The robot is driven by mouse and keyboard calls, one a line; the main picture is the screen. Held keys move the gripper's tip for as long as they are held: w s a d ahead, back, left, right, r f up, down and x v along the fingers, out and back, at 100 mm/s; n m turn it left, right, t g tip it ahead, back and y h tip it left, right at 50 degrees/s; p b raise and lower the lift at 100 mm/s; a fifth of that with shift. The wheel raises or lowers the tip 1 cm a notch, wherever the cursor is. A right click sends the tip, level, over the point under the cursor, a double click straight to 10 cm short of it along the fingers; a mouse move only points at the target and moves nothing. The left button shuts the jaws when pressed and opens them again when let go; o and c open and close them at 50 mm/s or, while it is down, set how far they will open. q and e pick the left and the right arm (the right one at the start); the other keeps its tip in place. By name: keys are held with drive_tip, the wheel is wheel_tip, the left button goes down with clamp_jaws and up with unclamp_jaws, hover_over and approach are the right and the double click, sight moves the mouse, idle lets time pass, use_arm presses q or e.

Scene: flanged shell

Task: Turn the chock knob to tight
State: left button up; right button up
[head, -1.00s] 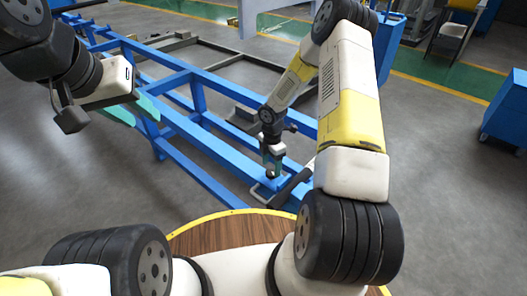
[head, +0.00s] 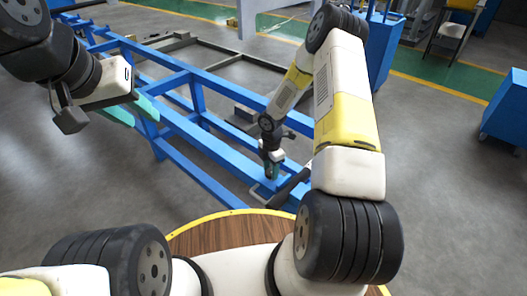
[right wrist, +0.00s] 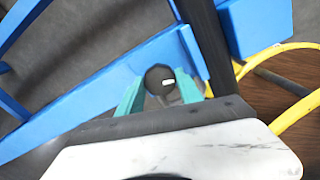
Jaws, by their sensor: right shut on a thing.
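The chock knob (right wrist: 160,79) is a dark round knob with a short white mark. In the right wrist view it sits between the two teal fingers of my right gripper (right wrist: 160,90), which is shut on it. The white mark lies nearly level, slightly tilted. In the head view my right gripper (head: 271,172) points down at the near end of the blue frame and hides the knob. My left gripper (head: 134,110) is at the upper left, its teal fingers apart and empty, far from the knob.
The blue frame (head: 205,143) runs from the knob's end towards the upper left. A dark bar (right wrist: 207,40) passes close beside the right gripper, and a yellow tube (right wrist: 290,112) is at the right. Open grey floor (head: 430,190) lies to the right.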

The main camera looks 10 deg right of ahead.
drive_tip(key=m, duration=0.3)
drive_tip(key=shift+m, duration=0.4)
drive_tip(key=m, duration=0.4)
drive_tip(key=shift+m, duration=0.3)
drive_tip(key=m, duration=0.4)
drive_tip(key=shift+m, duration=0.3)
drive_tip(key=m, duration=0.3)
drive_tip(key=shift+m, duration=0.3)
drive_tip(key=m, duration=1.3)
drive_tip(key=shift+m, duration=0.3)
